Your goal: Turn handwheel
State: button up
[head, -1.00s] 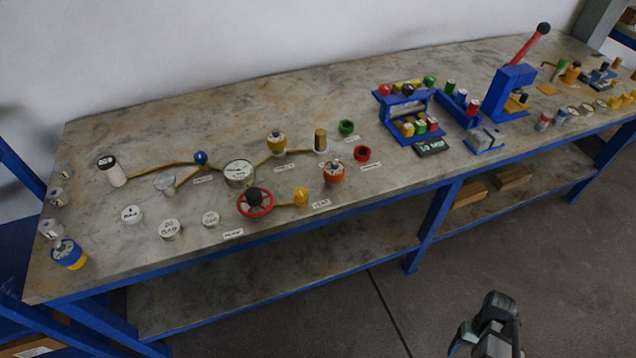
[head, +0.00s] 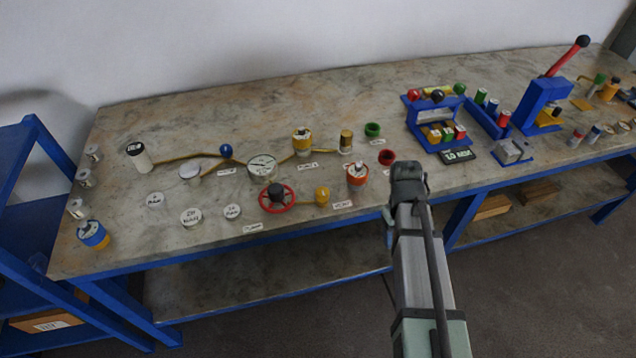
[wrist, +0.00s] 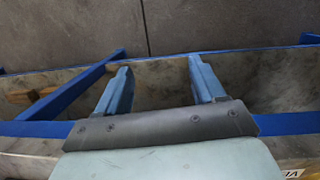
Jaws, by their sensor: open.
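The red handwheel (head: 277,197) with a dark hub lies on the front part of the bench, left of the middle in the head view. A yellow knob (head: 322,196) is beside it on the right. My gripper (head: 388,238) is at the bench's front edge, right of the handwheel and apart from it. In the wrist view my gripper (wrist: 160,82) shows two blue fingers spread apart with nothing between them. The handwheel is not in the wrist view.
A pressure gauge (head: 262,166) and yellow pipes stand behind the handwheel. A red-orange vessel (head: 357,175) is between the handwheel and my arm. White discs (head: 190,217) lie to the left. A blue press (head: 540,105) is at the right. The bench's blue front rail (wrist: 285,123) is below my gripper.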

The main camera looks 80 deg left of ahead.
aim_at(274, 188)
jog(key=s+a+r+n, duration=0.2)
jog(key=s+a+r, duration=0.2)
jog(key=s, duration=0.2)
jog(key=s+a+r+n+t, duration=0.1)
jog(key=s+a+r+n, duration=0.2)
jog(key=s+a+r, duration=0.1)
jog(key=s+a+r+n, duration=0.2)
jog(key=s+a+r, duration=0.2)
jog(key=s+r, duration=0.2)
jog(key=shift+s+a+n+t+y, duration=0.15)
jog(key=shift+s+a+t, duration=0.05)
jog(key=shift+s, duration=0.45)
jog(key=shift+s+a+n+t+y, duration=0.15)
jog(key=shift+s+a+t, duration=0.05)
jog(key=shift+s, duration=0.45)
jog(key=s+a+r+n+t, duration=0.1)
jog(key=s+a+r+n, duration=0.15)
jog(key=s+r, duration=0.4)
jog(key=s+a+r+n+t, duration=0.1)
jog(key=s+r+n, duration=0.3)
jog(key=s, duration=0.6)
jog(key=x, duration=1.4)
jog(key=shift+s+a+f, duration=0.15)
jog(key=shift+c, duration=0.5)
jog(key=c, duration=1)
jog(key=shift+o, duration=0.2)
jog(key=shift+a, duration=0.1)
